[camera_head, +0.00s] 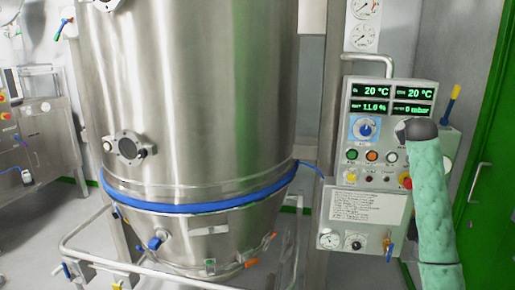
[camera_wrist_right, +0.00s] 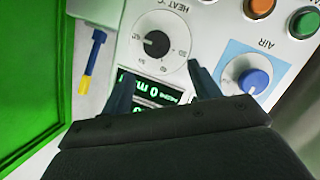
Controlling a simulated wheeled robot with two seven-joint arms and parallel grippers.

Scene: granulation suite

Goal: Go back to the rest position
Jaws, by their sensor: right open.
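My right arm, in a teal sleeve, reaches up in front of the control panel (camera_head: 366,200) in the head view. Its dark end covers part of the panel, and the fingertips are hidden there. In the right wrist view my right gripper (camera_wrist_right: 160,80) is open with nothing between its fingers. It faces the panel by the white HEAT dial (camera_wrist_right: 157,43) with its black knob, which lies just beyond the fingertips. I cannot tell how large the gap to the panel is. My left gripper is not in view.
A blue AIR knob (camera_head: 365,128) and several coloured buttons sit close by on the panel. A large steel vessel (camera_head: 200,100) with a rail frame stands left. A green door (camera_head: 490,170) is at the right. A blue-and-yellow lever (camera_head: 449,104) sticks up beside the panel.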

